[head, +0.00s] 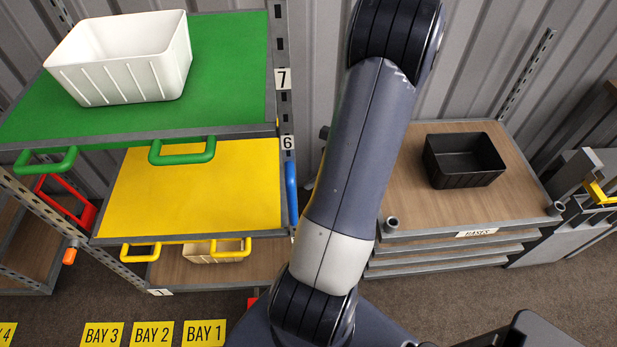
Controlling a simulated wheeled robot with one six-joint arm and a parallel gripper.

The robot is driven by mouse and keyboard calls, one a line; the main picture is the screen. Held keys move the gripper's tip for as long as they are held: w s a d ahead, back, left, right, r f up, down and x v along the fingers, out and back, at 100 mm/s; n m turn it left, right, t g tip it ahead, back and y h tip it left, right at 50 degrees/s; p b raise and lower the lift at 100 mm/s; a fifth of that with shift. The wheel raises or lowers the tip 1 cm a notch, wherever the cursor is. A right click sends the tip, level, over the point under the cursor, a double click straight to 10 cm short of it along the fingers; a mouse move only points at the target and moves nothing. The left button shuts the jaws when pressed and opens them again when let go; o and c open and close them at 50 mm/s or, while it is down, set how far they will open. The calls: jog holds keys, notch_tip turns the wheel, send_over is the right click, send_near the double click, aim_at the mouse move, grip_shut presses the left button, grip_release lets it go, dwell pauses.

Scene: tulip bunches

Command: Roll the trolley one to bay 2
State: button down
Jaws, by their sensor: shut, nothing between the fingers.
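The yellow floor sign BAY 2 (151,334) lies at the lower left, between BAY 3 (101,335) and BAY 1 (204,333). My arm crosses the middle of the head view and hides part of the wall and shelving. My gripper is outside the picture.
A rack at left has a green shelf (225,70) with a white bin (125,62), a yellow shelf (200,190), and a low wooden shelf (175,272) holding a beige bin. At right, a wooden-topped stand (410,170) labelled BASES bears a black bin (464,160).

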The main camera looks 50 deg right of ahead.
jog(key=shift+w+a, duration=0.45)
